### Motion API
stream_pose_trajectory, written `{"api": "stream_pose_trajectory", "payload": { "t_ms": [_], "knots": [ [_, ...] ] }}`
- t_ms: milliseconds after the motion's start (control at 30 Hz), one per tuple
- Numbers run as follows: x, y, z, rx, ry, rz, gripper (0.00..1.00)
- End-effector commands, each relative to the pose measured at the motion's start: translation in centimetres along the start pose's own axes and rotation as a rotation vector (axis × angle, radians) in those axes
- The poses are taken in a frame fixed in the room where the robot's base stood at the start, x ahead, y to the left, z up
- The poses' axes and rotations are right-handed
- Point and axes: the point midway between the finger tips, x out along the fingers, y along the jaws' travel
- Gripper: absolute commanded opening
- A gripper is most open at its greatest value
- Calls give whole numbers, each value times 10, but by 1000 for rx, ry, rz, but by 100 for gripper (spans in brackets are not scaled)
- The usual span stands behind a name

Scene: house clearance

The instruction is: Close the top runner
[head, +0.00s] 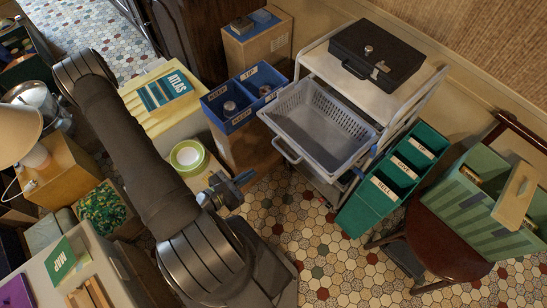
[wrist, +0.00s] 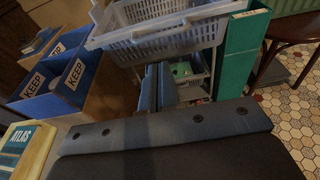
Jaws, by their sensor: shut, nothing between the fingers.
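The top runner is a grey plastic basket (head: 318,135) that sits pulled out from the white trolley (head: 375,98), sticking out to the front left. It looks empty, and a bar handle (head: 287,153) shows on its near side. The basket (wrist: 165,40) also shows at the top of the wrist view, with its slotted side facing me. My gripper (head: 240,184) is shut and empty, to the lower left of the basket and apart from it. The fingers (wrist: 161,84) appear below the basket in the wrist view. The trolley's lower levels are mostly hidden in the head view.
A black case (head: 375,55) lies on the trolley's top. A wooden chair (head: 455,245) holds a green striped box (head: 480,205). Tiled floor (head: 305,225) is clear in front.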

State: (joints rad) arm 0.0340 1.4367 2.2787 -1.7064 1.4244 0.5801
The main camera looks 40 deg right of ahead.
Motion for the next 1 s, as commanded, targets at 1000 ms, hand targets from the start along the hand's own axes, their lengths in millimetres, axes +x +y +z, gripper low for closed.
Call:
{"api": "stream_pose_trajectory", "payload": {
  "t_ms": [1000],
  "knots": [
    [87, -1, 0, 3, 0, -5, 0]
  ]
}}
